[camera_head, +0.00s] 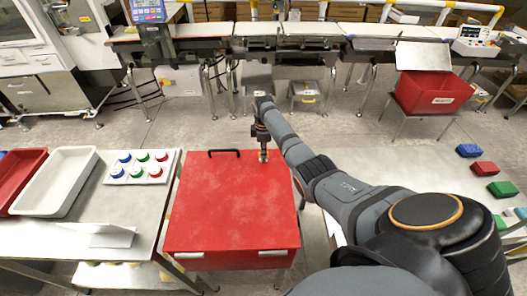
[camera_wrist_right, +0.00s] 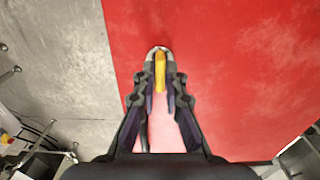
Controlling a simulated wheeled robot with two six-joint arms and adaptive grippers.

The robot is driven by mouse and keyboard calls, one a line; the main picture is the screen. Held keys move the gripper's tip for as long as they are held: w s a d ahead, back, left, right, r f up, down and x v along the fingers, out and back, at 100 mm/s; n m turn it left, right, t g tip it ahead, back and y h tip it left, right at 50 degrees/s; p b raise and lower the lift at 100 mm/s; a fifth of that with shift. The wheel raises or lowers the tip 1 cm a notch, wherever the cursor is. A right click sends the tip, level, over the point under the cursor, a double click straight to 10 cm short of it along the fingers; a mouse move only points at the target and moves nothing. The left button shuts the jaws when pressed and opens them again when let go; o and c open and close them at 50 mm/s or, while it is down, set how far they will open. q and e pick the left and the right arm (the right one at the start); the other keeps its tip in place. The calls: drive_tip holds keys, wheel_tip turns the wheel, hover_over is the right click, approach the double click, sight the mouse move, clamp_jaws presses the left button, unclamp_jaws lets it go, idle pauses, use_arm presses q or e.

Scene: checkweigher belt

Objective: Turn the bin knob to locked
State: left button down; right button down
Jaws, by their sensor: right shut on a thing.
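The red bin (camera_head: 232,205) stands in the middle of the head view with its flat red lid facing up. It also fills much of the wrist view (camera_wrist_right: 240,70). The knob (camera_wrist_right: 160,68) is a yellow bar on a pale round base near the lid's edge. In the wrist view the bar runs up and down the picture. My right gripper (camera_head: 263,150) reaches down at the lid's far right corner. Its fingers (camera_wrist_right: 162,88) are shut on the knob, one on each side. Any lock marking is not visible. My left gripper is not in view.
A black handle (camera_head: 224,151) lies on the bin's far edge. At left, a table holds a white tray (camera_head: 57,180), a red tray (camera_head: 20,180) and a board with several coloured buttons (camera_head: 142,167). A conveyor (camera_head: 290,30) runs behind. A red crate (camera_head: 433,92) stands back right.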

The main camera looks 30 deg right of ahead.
idle(0.3)
drive_tip(key=shift+r+m+p, duration=0.1)
drive_tip(key=shift+m+p, duration=0.35)
drive_tip(key=shift+m, duration=0.05)
drive_tip(key=shift+m+p, duration=0.7)
drive_tip(key=shift+m, duration=0.4)
drive_tip(key=m+p, duration=0.1)
drive_tip(key=m, duration=0.3)
drive_tip(key=shift+p, duration=0.4)
drive_tip(key=m+p, duration=0.1)
drive_tip(key=m, duration=0.4)
drive_tip(key=shift+m, duration=0.4)
drive_tip(key=m+p, duration=0.1)
drive_tip(key=m, duration=0.3)
drive_tip(key=shift+m, duration=0.4)
drive_tip(key=c, duration=1.4)
unclamp_jaws()
